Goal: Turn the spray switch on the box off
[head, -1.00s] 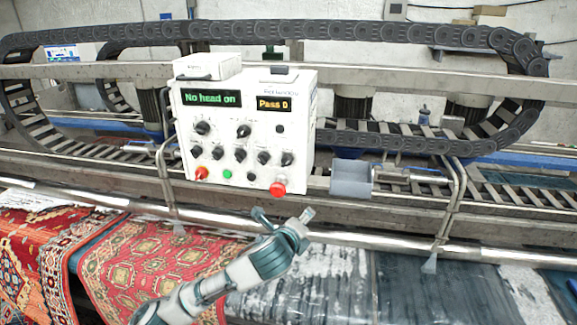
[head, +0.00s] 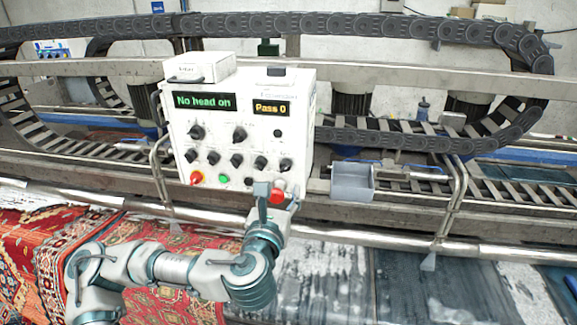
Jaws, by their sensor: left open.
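The white control box (head: 222,113) stands behind the front rail, with a green "No head on" display (head: 204,101) and an amber "Pass 0" display (head: 272,107). Several black rotary knobs sit below the displays. Their labels are too small to read, so I cannot tell which one is the spray switch. My left gripper (head: 272,195) is open and empty at the box's lower right corner, overlapping the red button's area. Contact cannot be told. My right gripper is not in view.
A grey open bin (head: 353,183) hangs right of the box. A steel rail (head: 350,238) runs across in front, with bent tube uprights (head: 455,195) on both sides of the box. Red patterned rugs (head: 40,235) lie at lower left.

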